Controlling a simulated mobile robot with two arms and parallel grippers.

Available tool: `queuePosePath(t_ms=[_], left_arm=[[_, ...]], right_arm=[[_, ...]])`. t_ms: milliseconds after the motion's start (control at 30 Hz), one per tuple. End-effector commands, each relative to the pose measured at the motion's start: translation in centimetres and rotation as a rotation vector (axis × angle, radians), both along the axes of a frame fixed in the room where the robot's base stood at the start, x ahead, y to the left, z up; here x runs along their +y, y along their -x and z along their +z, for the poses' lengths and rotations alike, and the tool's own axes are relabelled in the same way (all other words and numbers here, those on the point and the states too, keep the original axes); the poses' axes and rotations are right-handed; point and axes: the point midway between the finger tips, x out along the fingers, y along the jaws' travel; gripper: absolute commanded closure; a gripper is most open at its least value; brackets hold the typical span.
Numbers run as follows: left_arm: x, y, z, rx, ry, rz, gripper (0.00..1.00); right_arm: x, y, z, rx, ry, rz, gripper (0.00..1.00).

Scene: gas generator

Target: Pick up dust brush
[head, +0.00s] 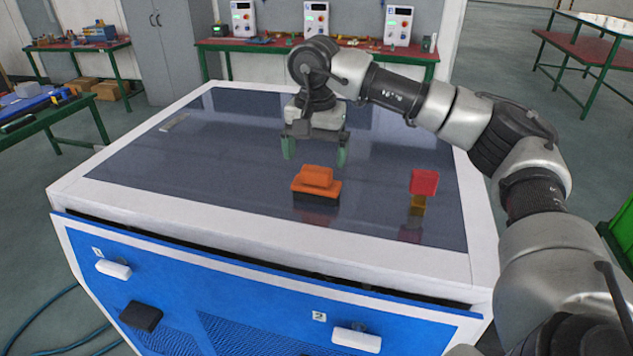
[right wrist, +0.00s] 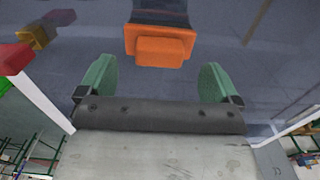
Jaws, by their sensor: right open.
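The dust brush (head: 316,184) has an orange top and handle block over a dark base. It rests on the dark glossy top of the blue-and-white cabinet (head: 240,150), near the middle. My right gripper (head: 315,155) is above and just behind the brush, pointing down, with its green fingers apart and nothing between them. In the right wrist view the brush (right wrist: 160,45) lies beyond the two open fingertips (right wrist: 157,75), roughly centred between them. My left gripper does not show.
A red block on a yellow base (head: 423,184) stands on the cabinet top to the right of the brush. A small flat light piece (head: 174,123) lies at the far left. The surface around the brush is clear. Green workbenches stand behind.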

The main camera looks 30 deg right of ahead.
Motion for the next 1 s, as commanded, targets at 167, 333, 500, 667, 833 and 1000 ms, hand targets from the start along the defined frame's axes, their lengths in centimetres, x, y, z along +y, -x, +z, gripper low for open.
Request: queuePosePath(t_ms=[167,333,500,667,833,1000], left_arm=[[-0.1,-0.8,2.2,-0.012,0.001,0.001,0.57],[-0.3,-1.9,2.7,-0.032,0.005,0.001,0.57],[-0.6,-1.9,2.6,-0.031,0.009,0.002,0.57],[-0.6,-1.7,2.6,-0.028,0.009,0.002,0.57],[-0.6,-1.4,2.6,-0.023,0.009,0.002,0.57],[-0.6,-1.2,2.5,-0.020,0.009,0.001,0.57]], right_arm=[[-0.1,0.2,-2.2,0.005,0.002,0.000,0.06],[-0.1,0.2,-4.4,0.003,0.001,-0.002,0.06],[-0.1,0.1,-4.9,0.001,0.001,-0.002,0.06],[-0.1,0.1,-4.8,0.001,0.001,-0.002,0.17],[-0.1,0.1,-4.8,0.001,0.001,-0.002,0.43],[-0.1,0.1,-4.8,0.001,0.001,-0.002,0.61]])
